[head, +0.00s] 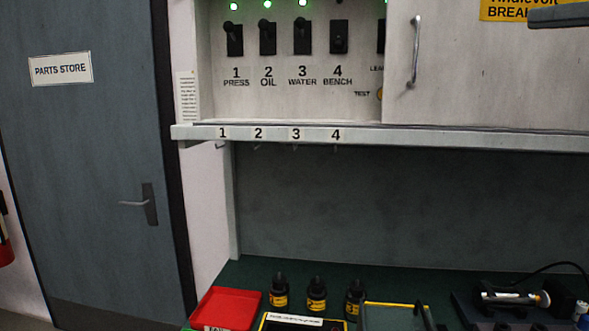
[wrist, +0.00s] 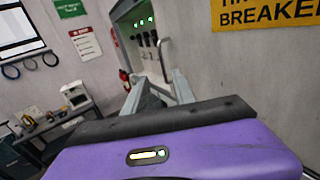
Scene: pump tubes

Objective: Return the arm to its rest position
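My gripper (wrist: 155,88) shows in the wrist view beyond its purple housing (wrist: 180,150). Its two grey fingers stand apart, and I see nothing held between them. They point across the room towards the switch panel and are clear of any surface. In the head view only a dark grey bar (head: 560,15) cuts into the top right corner; it may be part of my arm. The rest of the arm is out of that view, so its full pose is hidden.
A shelf edge (head: 400,137) with numbered hooks runs above the green bench (head: 250,272). A red tray (head: 228,308), several black bottles (head: 317,298) and a metal-and-black device (head: 515,298) stand there. A cabinet handle (head: 414,50) sticks out. A yellow sign (wrist: 268,12) hangs nearby.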

